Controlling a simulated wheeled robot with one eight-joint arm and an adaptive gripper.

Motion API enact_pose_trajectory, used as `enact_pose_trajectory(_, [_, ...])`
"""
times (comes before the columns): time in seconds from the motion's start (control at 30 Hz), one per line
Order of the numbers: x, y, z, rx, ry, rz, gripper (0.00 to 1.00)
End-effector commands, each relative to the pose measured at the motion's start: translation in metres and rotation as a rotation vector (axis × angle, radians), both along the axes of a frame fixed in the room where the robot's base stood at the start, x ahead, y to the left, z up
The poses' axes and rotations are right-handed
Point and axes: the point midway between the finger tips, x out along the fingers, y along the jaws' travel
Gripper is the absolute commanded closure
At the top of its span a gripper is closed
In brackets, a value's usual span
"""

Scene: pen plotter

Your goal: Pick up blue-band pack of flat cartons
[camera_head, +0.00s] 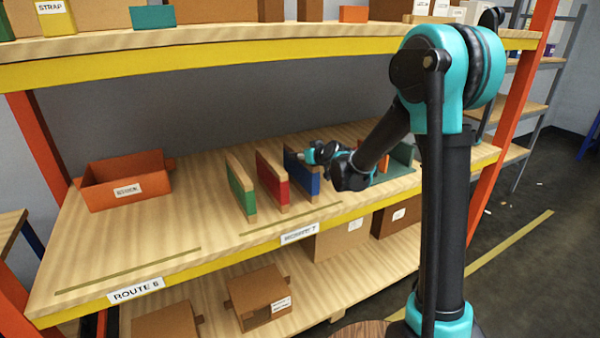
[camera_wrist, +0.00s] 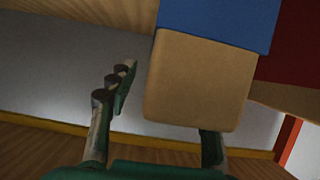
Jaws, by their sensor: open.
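The blue-band pack of flat cartons (camera_head: 302,172) stands on edge on the middle shelf in the head view, right of the red-band pack (camera_head: 272,178). My gripper (camera_head: 316,154) is at its upper right, partly covering the view there. In the wrist view, the blue-band pack (camera_wrist: 222,18) shows its bare tan end large and close. My gripper (camera_wrist: 168,100) is open, one finger left of that end with a gap. The other finger's tip is hidden behind the tan end. I cannot tell whether either finger touches it.
A green-band pack (camera_head: 240,188) stands further left, and an orange tray (camera_head: 125,186) is at the shelf's left. A teal thing (camera_head: 400,160) lies right of my gripper, partly hidden by my arm. The upper shelf (camera_head: 250,58) overhangs. The shelf's front left is bare.

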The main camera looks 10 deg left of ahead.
Motion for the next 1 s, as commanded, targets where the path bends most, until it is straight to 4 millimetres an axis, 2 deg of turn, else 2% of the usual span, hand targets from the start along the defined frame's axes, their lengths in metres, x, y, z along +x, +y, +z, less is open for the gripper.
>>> enact_pose_trajectory(0.13, [-0.0003, -0.0001, 0.0000, 0.000, 0.000, 0.000, 0.50])
enact_pose_trajectory(0.17, [-0.0003, -0.0001, 0.0000, 0.000, 0.000, 0.000, 0.53])
enact_pose_trajectory(0.53, [-0.0005, -0.0001, 0.0001, 0.000, 0.000, 0.000, 0.98])
enact_pose_trajectory(1.0, [-0.0005, -0.0001, 0.0004, 0.000, 0.000, 0.000, 1.00])
